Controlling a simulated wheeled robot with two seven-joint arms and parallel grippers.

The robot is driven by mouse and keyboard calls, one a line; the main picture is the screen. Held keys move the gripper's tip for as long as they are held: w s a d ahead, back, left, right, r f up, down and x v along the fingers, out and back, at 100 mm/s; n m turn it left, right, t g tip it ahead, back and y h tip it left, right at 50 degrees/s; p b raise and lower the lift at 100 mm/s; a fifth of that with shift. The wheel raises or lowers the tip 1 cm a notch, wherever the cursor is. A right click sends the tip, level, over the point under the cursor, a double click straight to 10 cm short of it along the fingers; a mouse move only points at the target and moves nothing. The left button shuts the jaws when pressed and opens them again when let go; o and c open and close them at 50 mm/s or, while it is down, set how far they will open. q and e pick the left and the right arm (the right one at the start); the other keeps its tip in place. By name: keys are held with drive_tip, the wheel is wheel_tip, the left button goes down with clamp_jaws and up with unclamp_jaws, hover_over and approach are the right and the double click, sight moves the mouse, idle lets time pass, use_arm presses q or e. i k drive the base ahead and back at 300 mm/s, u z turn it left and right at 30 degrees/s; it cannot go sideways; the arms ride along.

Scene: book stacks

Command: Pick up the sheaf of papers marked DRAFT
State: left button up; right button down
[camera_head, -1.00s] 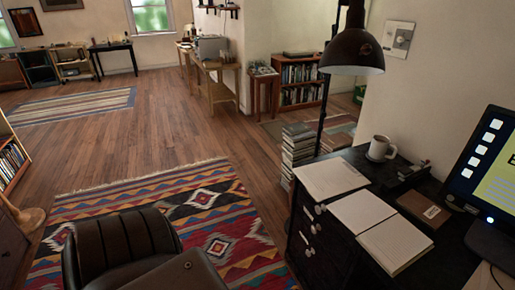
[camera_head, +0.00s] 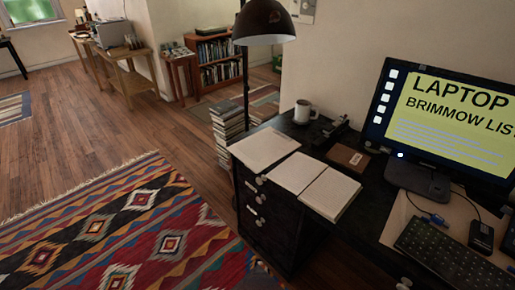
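White papers lie on the black desk in the head view: a single sheet or thin sheaf (camera_head: 264,149) at the desk's far left corner, and an open notebook or pair of paper stacks (camera_head: 315,185) just to the right and nearer. Faint lines show on them, too small to read. I cannot tell which, if any, is marked DRAFT. Neither of my grippers is in view.
The black desk (camera_head: 285,228) also bears a mug (camera_head: 304,112), a small brown box (camera_head: 348,157), a monitor (camera_head: 440,120) and a keyboard (camera_head: 455,258). A black lamp (camera_head: 263,22) and a book stack (camera_head: 228,133) stand beside it. The patterned rug (camera_head: 130,225) is clear.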

sight(259, 150)
drive_tip(key=u, duration=0.55)
drive_tip(key=k, duration=0.65)
drive_tip(key=u, duration=1.15)
drive_tip(key=i, duration=1.45)
drive_tip(key=z, duration=0.7)
drive_tip(key=i, duration=0.6)
drive_tip(key=z, duration=0.65)
